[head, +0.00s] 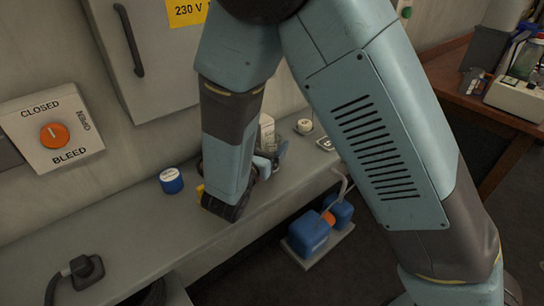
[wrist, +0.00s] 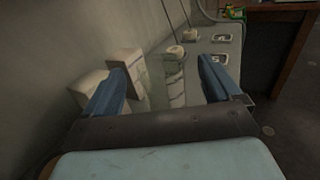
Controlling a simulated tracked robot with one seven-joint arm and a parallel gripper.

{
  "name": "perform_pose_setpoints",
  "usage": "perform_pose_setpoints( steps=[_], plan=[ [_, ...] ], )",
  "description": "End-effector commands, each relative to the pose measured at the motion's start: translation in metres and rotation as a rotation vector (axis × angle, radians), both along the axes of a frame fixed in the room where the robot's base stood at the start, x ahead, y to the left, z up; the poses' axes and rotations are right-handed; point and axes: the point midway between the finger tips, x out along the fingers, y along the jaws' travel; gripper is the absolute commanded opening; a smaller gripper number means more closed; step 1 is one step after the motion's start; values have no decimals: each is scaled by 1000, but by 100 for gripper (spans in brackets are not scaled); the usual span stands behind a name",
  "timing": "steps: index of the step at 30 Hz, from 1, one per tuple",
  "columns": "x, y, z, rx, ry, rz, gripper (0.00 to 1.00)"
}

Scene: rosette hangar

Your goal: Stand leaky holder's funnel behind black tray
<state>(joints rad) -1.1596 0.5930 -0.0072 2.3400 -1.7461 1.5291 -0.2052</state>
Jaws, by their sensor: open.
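My gripper (wrist: 162,72) is open, its two blue fingers spread wide over the grey bench. A pale, see-through greenish object (wrist: 172,85) with light bands shows between the fingers in the wrist view; it is dim, and I cannot tell whether it is a funnel or a holder. In the head view my arm hides most of the gripper and the bench around it. A white object (head: 267,132) stands just behind the wrist. I cannot make out a black tray or a clear funnel in either view.
Pale blocks (wrist: 125,64) stand by the left finger. Cream round pieces with thin rods (wrist: 175,52) and number plates (wrist: 222,33) lie beyond. A blue tub (head: 171,181) and black plug (head: 84,270) are on the bench (head: 130,240).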

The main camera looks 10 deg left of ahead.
Motion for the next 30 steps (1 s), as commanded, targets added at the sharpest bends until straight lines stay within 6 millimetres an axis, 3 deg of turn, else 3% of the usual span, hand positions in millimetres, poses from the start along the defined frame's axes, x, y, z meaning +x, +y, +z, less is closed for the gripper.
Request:
perform_pose_setpoints(
  steps=[6, 16, 30],
  plan=[
    [26, -7, -1, 1, -1, -1, 91],
    [32, -8, -1, 1, -1, 0, 91],
    [31, -7, -1, 1, -1, 1, 46]
  ],
)
